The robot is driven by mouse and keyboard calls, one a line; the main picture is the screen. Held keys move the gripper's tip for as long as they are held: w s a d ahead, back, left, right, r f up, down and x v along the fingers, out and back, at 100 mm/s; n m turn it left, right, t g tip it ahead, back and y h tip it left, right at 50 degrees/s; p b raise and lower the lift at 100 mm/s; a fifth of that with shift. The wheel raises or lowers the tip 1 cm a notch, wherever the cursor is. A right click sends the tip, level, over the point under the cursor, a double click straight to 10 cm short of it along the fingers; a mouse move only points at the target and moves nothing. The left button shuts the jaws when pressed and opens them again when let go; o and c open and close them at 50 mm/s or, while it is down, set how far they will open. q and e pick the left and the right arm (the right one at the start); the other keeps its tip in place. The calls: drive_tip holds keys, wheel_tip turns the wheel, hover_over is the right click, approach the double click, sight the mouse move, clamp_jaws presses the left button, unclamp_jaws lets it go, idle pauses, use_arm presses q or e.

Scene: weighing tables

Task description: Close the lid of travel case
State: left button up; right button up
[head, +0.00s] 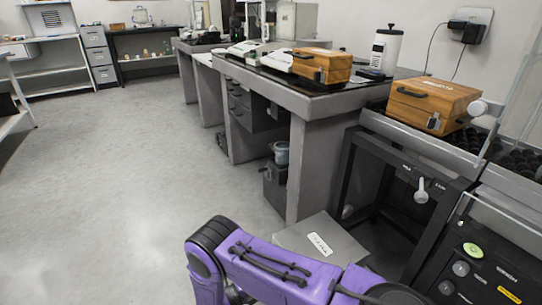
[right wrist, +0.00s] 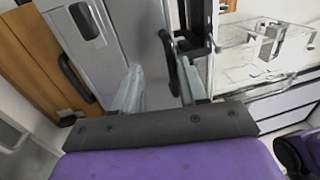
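I cannot single out a travel case with an open lid in either view. In the head view, a wooden box (head: 432,101) with a black handle and a metal clasp stands on the right-hand bench, its lid down. A similar wooden box (head: 321,66) stands on the bench further back. My right gripper (right wrist: 160,85) shows in the right wrist view with its two pale fingers apart and nothing seen between them. Beyond them are a grey metal body (right wrist: 120,40) and an orange-brown wooden panel (right wrist: 45,50) with a black handle. My left gripper is not in view.
A purple arm of mine crosses the bottom of the head view. A grey box-like surface (head: 342,250) with a white label lies just behind it. Dark-topped benches (head: 300,96) run along the right. The grey floor (head: 120,170) at left is clear.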

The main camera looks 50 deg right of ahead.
drive_tip(key=b+v, duration=0.1)
drive_tip(key=v, duration=0.9)
drive_tip(key=shift+a, duration=0.25)
